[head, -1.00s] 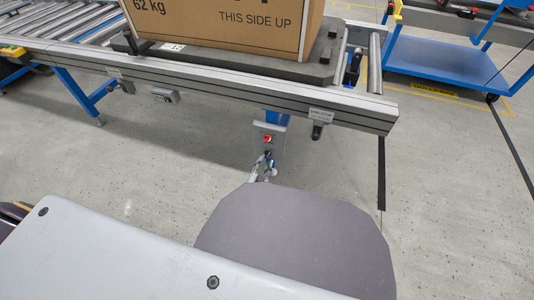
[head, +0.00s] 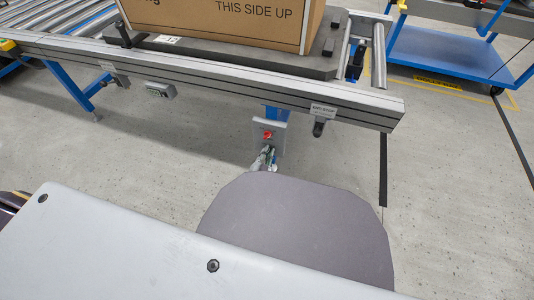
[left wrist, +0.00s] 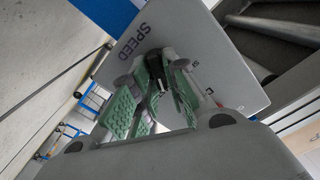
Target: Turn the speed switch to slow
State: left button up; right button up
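The speed switch plate is a grey panel (left wrist: 213,50) lettered SPEED, seen tilted in the left wrist view. In the head view a small grey box (head: 268,147) with a red part hangs on a blue post under the conveyor rail. My left gripper (head: 265,159) is at the lower front of this box. In the left wrist view its green-padded fingers (left wrist: 167,60) reach over the panel. A dark part, perhaps the switch knob (left wrist: 186,95), shows by the fingers. My right gripper is not in view.
A roller conveyor (head: 215,77) crosses above the box and carries a large cardboard carton (head: 215,22). A blue cart (head: 440,57) stands at back right. The floor to the right is clear.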

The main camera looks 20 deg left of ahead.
pick_arm(q)
grip_shut()
jog(key=shift+n, duration=0.4)
jog(key=n, duration=1.1)
jog(key=shift+a, duration=0.4)
jog(key=o, duration=0.5)
grip_release()
